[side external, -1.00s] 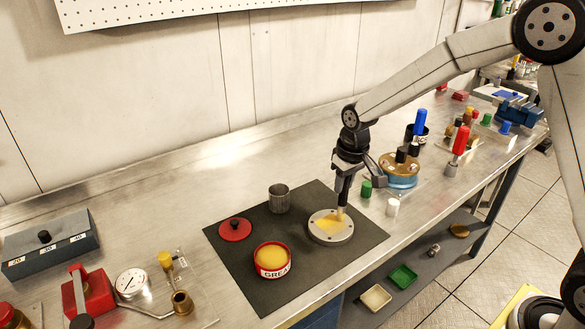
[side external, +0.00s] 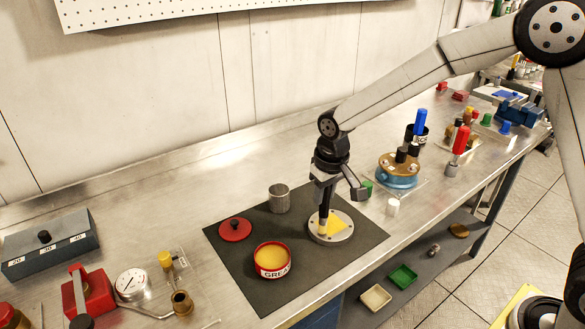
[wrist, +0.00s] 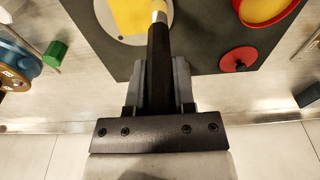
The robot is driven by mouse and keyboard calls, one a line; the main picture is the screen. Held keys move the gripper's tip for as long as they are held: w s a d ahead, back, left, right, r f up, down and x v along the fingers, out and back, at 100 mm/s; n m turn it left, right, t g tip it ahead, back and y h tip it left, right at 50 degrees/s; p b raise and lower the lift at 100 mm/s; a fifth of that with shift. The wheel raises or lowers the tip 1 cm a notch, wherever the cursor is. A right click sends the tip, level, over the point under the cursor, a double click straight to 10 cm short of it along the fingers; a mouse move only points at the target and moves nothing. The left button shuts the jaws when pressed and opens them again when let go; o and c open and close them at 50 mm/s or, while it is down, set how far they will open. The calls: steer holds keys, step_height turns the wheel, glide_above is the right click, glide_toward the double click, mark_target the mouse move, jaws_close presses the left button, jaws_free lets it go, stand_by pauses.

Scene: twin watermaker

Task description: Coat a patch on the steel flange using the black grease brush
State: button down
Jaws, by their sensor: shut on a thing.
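My gripper (side external: 324,178) is shut on the black grease brush (side external: 323,205), which points down with its tip at the left part of the steel flange (side external: 318,236). The brush handle (wrist: 159,62) also shows in the wrist view, between the jaws. A patch of yellow grease (side external: 334,226) covers part of the flange's top face, right of the brush tip. The flange lies flat on the dark mat (side external: 250,215). I cannot tell if the bristles press on the steel. The open red grease tin (side external: 287,263), full of yellow grease, stands to the left.
A red lid (side external: 235,230) and a metal cup (side external: 279,198) stand on the mat's left and back. A blue and brass housing (side external: 398,175), a green cap (side external: 367,187) and a white cap (side external: 393,206) stand to the right. Bare steel bench lies behind the mat.

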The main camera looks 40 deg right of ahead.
steer(key=shift+r, duration=3.7)
steer(key=shift+w, duration=0.1)
